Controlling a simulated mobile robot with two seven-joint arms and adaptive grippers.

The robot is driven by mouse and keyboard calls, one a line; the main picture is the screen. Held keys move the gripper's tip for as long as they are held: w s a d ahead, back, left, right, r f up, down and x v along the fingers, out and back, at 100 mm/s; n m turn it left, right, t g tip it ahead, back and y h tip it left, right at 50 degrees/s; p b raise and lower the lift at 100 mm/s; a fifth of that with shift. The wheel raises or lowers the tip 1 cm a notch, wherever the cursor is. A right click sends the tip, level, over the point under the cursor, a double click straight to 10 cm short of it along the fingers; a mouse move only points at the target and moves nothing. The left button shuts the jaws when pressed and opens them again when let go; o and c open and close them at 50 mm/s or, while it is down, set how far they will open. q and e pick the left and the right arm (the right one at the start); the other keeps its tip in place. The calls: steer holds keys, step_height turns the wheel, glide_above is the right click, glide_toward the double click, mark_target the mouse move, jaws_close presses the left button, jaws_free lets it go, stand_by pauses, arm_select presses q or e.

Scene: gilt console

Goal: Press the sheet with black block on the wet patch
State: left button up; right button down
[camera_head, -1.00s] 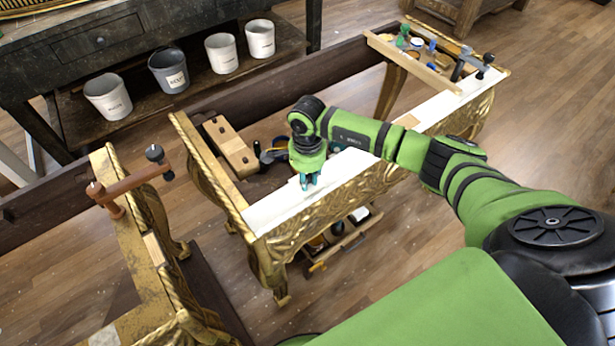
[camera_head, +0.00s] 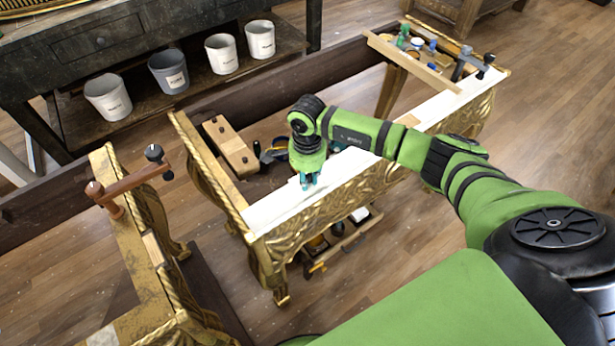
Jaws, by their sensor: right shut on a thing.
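My right gripper (camera_head: 308,182) points down at the front rail of the gilt console (camera_head: 345,192). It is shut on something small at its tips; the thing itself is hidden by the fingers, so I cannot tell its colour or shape. A white strip (camera_head: 270,213) covers the top of the rail, running along it on both sides of the gripper. The gripper's tips are at or just above this strip; I cannot tell if they touch. I cannot make out a separate sheet or a wet patch. My left gripper is not in view.
A wooden block with dark knobs (camera_head: 231,147) lies behind the rail at left. A wooden tray of small jars (camera_head: 415,55) sits at the far end, beside a grey clamp (camera_head: 473,65). A brown clamp (camera_head: 131,184) stands on the gilt piece at left.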

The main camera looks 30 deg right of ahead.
steer(key=shift+s, duration=0.1)
step_height(320, 180, up, 2)
steer(key=shift+p, duration=0.75)
steer(key=shift+r+p, duration=1.35)
steer(key=shift+r, duration=1.1)
